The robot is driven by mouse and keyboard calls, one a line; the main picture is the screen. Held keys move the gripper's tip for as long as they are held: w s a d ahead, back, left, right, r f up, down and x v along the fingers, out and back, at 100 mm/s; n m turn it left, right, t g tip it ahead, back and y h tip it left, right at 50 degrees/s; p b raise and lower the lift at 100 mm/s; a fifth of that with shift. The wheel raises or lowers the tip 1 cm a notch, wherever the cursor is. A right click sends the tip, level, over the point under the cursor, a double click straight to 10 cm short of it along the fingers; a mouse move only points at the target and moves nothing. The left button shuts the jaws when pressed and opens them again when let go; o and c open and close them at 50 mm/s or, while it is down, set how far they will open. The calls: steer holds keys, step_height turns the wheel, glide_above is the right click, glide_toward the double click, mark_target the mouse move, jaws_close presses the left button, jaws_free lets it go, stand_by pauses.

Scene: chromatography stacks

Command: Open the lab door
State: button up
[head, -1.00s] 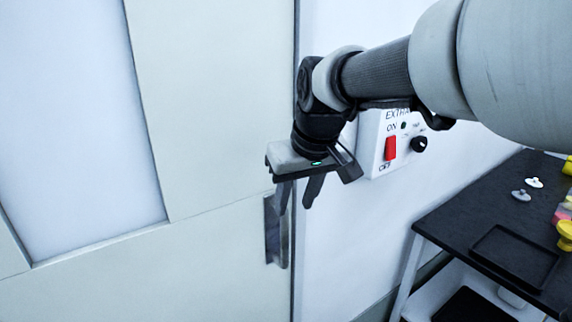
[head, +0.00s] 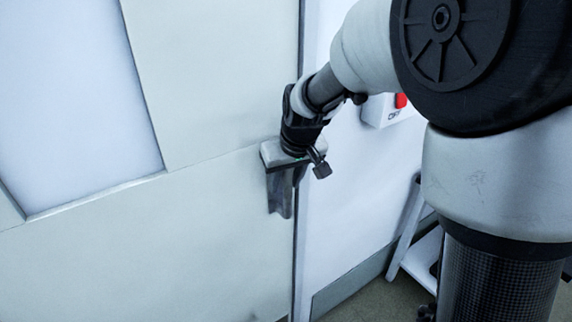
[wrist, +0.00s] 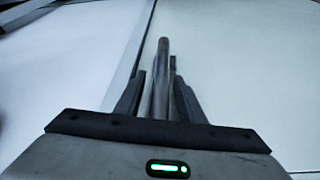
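The lab door (head: 190,245) is pale, with a large lighter panel at the upper left, and it looks closed against its right-hand edge. Its grey upright handle (head: 280,208) is near that edge and partly covered by my gripper (head: 284,188). In the wrist view the handle (wrist: 162,58) is a dark bar running between my two fingers. The fingers (wrist: 158,88) stand apart on either side of it, with a gap at the left finger; contact on the right side is unclear. My gripper looks open around the handle.
A white wall box with a red switch (head: 401,100) is right of the door, partly hidden by my arm. A bench frame (head: 405,235) stands at the right, mostly hidden. Floor (head: 355,298) shows below the wall.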

steer(key=shift+w+f, duration=0.1)
steer(key=shift+f, duration=0.05)
steer(key=shift+c, duration=0.2)
jaws_close()
